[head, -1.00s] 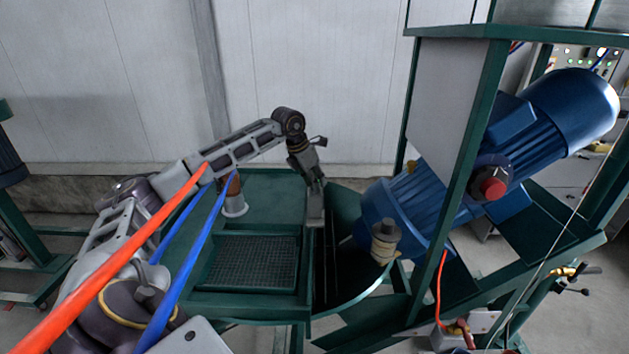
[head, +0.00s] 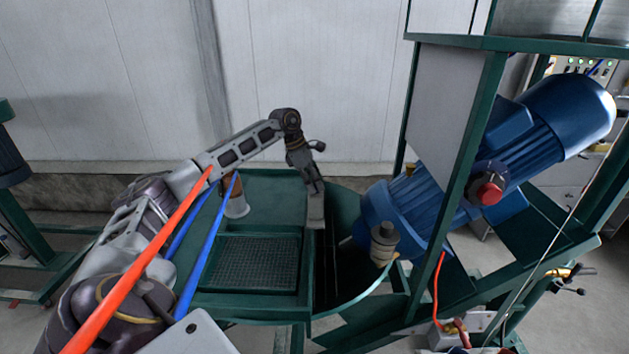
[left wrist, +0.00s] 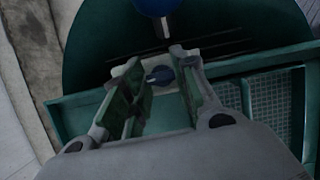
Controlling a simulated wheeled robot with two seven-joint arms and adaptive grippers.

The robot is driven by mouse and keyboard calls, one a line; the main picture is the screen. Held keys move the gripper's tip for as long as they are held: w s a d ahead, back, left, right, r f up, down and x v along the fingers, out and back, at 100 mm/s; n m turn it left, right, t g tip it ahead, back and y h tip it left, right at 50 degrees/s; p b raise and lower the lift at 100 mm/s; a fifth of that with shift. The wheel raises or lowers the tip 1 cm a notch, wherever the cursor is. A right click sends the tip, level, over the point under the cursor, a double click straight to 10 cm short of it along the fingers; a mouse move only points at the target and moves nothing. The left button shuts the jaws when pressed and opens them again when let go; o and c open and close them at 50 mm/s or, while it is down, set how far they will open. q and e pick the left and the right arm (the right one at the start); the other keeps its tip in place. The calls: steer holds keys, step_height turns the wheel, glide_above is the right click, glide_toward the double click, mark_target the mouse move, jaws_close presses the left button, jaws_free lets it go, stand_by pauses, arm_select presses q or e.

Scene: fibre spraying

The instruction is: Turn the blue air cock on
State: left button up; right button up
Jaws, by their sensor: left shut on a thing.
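In the left wrist view, the blue air cock (left wrist: 160,75) is a small dark blue handle on a pale block, between the ends of my two fingers. My left gripper (left wrist: 155,64) is shut on it, with a finger on each side. In the head view, my left gripper (head: 315,188) points down at the edge of the green machine, beside the dark opening. The cock cannot be made out there. My right gripper is in neither view.
A green frame with a mesh tray (head: 256,262) lies left of the gripper. A large blue motor (head: 545,130) with a red knob (head: 488,192) stands to the right. An orange hose (head: 140,270) and a blue hose (head: 208,250) cross in front of my left arm.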

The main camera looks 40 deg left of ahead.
arm_select(q)
steer(key=shift+m, duration=0.4)
steer(key=o, duration=1)
steer(key=v, duration=1.2)
steer(key=shift+a, duration=0.15)
steer(key=shift+w+f, duration=0.1)
stand_by(0.3)
